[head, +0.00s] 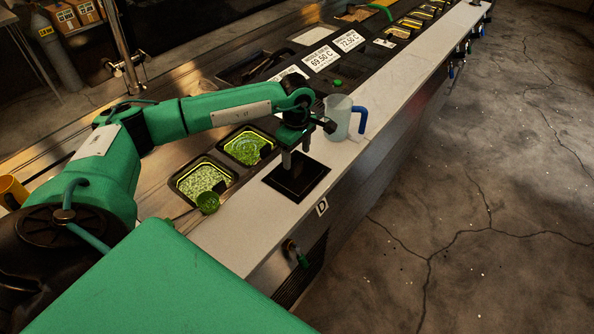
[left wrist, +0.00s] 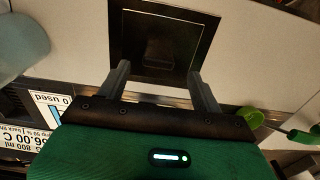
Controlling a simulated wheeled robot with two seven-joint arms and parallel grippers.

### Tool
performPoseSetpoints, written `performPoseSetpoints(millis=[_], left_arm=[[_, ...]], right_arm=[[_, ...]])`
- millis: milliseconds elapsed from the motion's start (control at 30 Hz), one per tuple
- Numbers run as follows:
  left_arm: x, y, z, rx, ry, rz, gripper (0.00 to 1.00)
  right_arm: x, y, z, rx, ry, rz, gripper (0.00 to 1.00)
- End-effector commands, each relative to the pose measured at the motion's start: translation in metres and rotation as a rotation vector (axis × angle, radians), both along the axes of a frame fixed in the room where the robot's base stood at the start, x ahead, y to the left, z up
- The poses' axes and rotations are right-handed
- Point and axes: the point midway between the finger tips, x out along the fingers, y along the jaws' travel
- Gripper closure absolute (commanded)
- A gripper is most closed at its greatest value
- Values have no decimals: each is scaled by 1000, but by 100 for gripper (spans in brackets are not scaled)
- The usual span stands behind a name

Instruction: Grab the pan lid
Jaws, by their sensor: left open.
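A black square pan lid (head: 282,181) lies flat on the pale counter, near the front edge. In the left wrist view the pan lid (left wrist: 160,22) shows a dark frame and a small raised dark part, perhaps its handle, in the middle. My left gripper (head: 296,156) points down over the lid's far side. In the left wrist view the left gripper (left wrist: 158,72) is open and empty, its two fingers apart near the lid's lower edge. I cannot tell the exact height of the fingers above the lid. My right gripper is not in view.
Two trays of green food, a near one (head: 203,180) and a far one (head: 247,148), sit left of the lid. A green ladle (head: 208,202) rests at the near tray. A clear jug (head: 338,115) with a blue handle stands close behind my left gripper.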

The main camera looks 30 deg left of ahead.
Motion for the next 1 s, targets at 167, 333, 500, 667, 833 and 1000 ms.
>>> performPoseSetpoints(millis=[167, 333, 500, 667, 833, 1000], left_arm=[[1, 0, -13, 0, 4, 0, 34], [2, 0, -37, -1, 4, 1, 34], [2, 0, -51, -1, 2, 0, 34], [3, 1, -53, -1, 1, 0, 34], [3, 1, -52, -1, 1, 0, 57], [3, 0, -52, -1, 0, 0, 85]], right_arm=[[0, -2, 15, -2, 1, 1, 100], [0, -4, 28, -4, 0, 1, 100], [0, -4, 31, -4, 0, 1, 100], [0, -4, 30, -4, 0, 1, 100], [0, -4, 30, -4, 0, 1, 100], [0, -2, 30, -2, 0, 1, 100]])
